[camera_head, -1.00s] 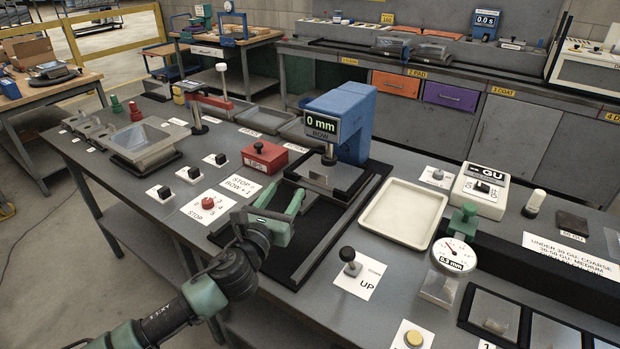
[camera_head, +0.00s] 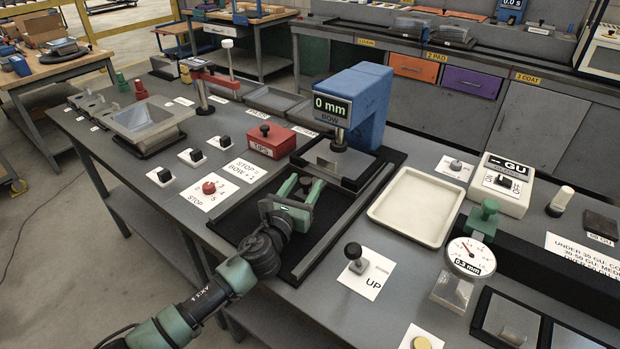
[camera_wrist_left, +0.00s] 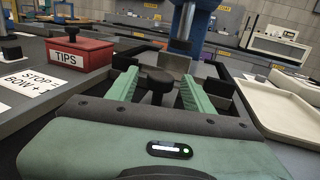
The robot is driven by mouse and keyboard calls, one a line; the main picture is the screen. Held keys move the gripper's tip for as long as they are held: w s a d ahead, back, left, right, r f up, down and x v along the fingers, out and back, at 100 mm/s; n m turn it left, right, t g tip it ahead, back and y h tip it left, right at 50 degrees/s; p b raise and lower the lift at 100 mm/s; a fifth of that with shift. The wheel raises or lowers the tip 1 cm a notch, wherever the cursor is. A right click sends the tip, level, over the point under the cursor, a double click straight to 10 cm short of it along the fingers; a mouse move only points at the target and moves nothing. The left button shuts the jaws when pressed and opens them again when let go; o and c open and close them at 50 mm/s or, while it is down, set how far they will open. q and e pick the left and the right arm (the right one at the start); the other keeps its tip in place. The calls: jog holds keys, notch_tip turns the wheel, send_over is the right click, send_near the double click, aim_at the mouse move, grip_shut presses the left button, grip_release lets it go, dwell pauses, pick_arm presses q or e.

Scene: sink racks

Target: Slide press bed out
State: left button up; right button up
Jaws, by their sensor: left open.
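The blue press (camera_head: 361,105) stands at the back of its black base, its display reading "0 mm BOW". The press bed (camera_head: 335,162), a grey plate in a dark frame, sits under the ram at the far end of the rails (camera_head: 338,227). A dark round knob (camera_wrist_left: 156,80) stands at the bed's near side. My left gripper (camera_head: 301,186) is open over the rails, its green fingers pointing at the bed. In the left wrist view the fingers (camera_wrist_left: 158,84) lie either side of the knob, with gaps visible. My right gripper is out of view.
A red TIPS box (camera_head: 271,141) stands left of the press. An empty cream tray (camera_head: 418,207) lies right of the rails. A black UP lever (camera_head: 354,256) stands near the rails' front right.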

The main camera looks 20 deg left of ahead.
pick_arm(q)
jog(key=shift+w+d, duration=0.2)
jog(key=shift+w, duration=1.9)
grip_shut()
